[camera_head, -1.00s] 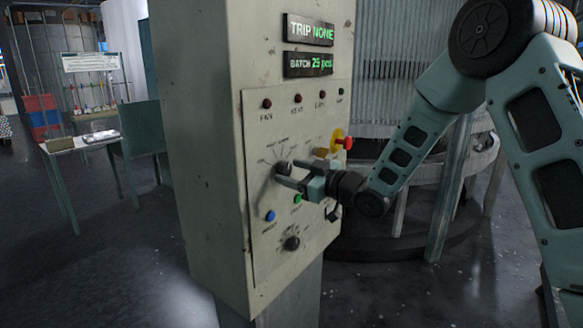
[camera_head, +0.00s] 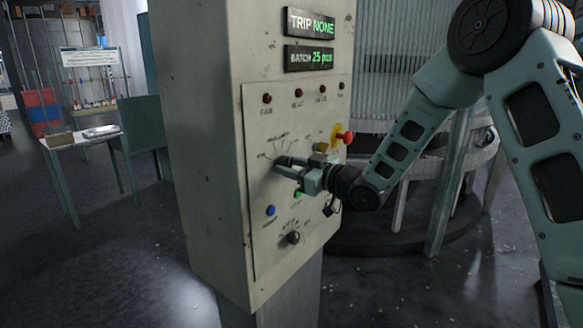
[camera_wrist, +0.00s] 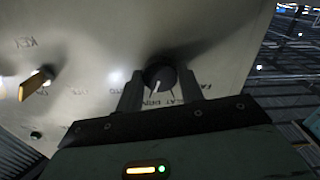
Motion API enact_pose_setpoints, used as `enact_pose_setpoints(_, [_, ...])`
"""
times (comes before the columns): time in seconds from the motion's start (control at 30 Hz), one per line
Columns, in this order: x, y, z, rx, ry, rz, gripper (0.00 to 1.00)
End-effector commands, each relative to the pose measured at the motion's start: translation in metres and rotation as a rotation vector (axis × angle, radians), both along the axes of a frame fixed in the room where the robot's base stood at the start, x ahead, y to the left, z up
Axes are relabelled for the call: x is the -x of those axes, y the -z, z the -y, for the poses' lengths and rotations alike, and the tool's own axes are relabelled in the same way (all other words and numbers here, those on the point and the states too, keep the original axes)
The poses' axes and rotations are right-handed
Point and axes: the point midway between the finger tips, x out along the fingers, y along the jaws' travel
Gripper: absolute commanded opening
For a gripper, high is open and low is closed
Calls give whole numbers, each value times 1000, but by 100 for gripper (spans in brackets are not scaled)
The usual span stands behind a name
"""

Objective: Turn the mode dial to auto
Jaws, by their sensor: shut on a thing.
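The mode dial is a round black knob (camera_wrist: 159,76) on the sloping panel, ringed by printed labels and tick lines. In the wrist view it sits between the two fingers of my gripper (camera_wrist: 160,84), which is shut on it. Labels that look like heat and auto lie on the near side, partly covered by the fingers. I cannot surely tell which label the pointer faces. In the head view my gripper (camera_head: 283,166) reaches the panel from the right and hides most of the dial.
The panel is on a beige cabinet (camera_head: 205,150). A red button on a yellow collar (camera_head: 341,138) and a brass key (camera_wrist: 36,84) are close by. A blue button (camera_head: 270,211) and another black knob (camera_head: 292,238) lie below. A table (camera_head: 82,138) stands far left.

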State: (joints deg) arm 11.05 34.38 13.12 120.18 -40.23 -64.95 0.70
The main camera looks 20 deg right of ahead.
Motion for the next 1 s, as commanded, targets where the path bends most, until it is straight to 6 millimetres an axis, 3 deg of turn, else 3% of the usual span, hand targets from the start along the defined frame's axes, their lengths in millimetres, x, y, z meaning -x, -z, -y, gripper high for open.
enact_pose_setpoints(0.6, [0,-1,0,-369,1,-269,15])
enact_pose_setpoints(1.0, [1,0,0,-506,1,-370,15])
